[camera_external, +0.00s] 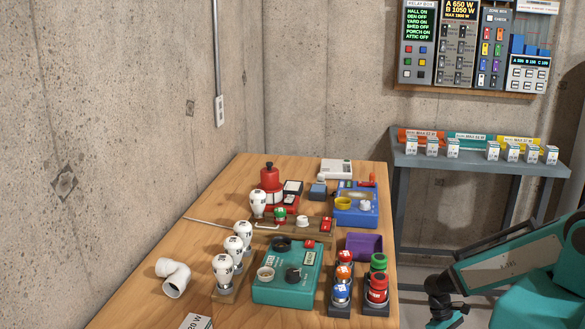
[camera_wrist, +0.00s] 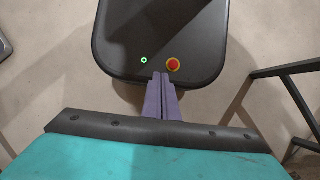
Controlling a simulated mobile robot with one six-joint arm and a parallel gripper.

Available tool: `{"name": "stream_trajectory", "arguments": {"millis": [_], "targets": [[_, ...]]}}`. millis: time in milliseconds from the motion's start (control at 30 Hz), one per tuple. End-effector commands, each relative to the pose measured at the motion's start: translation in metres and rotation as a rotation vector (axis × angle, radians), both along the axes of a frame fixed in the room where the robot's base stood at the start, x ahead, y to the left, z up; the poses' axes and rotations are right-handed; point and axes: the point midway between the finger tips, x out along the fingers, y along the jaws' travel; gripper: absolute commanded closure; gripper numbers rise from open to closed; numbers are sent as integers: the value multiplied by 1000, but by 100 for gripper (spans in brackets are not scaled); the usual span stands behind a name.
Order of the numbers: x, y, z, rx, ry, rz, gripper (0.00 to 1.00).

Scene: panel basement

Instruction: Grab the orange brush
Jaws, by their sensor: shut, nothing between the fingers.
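I cannot make out an orange brush in either view. In the external view, a small orange-red item (camera_external: 372,179) stands at the back right of the wooden table (camera_external: 140,300), too small to identify. My gripper shows in the wrist view as two purple fingers (camera_wrist: 162,80), pressed together with nothing between them. In the external view my arm is at the lower right, beside the table, and the fingers are not visible there.
The table holds white bulbs (camera_external: 223,268), a teal box (camera_external: 285,285), a blue box (camera_external: 356,210), a purple bin (camera_external: 364,244), several coloured jars (camera_external: 377,288) and a white pipe elbow (camera_external: 174,277). A grey shelf (camera_external: 480,163) and wall panels stand behind.

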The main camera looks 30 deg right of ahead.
Motion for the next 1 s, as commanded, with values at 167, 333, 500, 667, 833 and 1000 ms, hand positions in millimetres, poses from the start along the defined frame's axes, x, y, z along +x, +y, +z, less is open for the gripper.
{"name": "stream_trajectory", "arguments": {"millis": [167,333,500,667,833,1000], "targets": [[0,0,0,0,0,0,100],[0,0,0,0,0,0,93],[0,0,0,0,0,0,65],[0,0,0,0,0,0,56],[0,0,0,0,0,-2,56],[11,4,0,10,-14,-68,56]]}}
